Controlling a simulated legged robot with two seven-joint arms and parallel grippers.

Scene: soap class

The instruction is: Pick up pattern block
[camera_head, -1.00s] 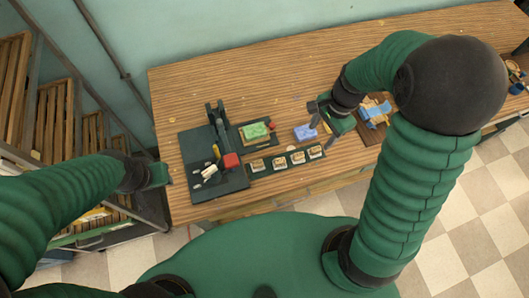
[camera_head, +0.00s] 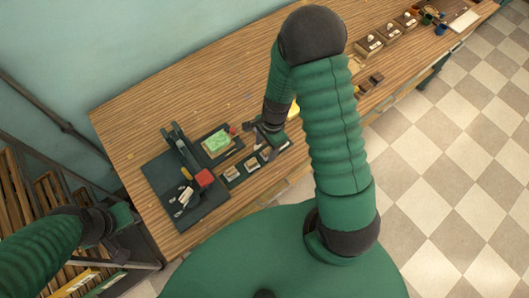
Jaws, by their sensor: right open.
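The frames do not show clearly which piece is the pattern block. A dark strip tray (camera_head: 239,180) holds several small pale patterned blocks (camera_head: 231,172) in a row near the table's front edge. A green block (camera_head: 216,141) lies on a dark tray just behind them. My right gripper (camera_head: 262,147) is open, low over the right end of the strip, and partly covers the blocks there. I cannot tell whether it touches one. The blue-violet block seen earlier is hidden by my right arm or gripper. My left gripper (camera_head: 122,228) hangs left of the table, away from the blocks; its jaws are unclear.
A dark mat (camera_head: 205,214) at the table's left end carries a black press-like tool (camera_head: 180,146), a red block (camera_head: 204,178) and small white pieces. Boxes with white tops (camera_head: 371,41) stand at the far right. The table's back left is bare.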

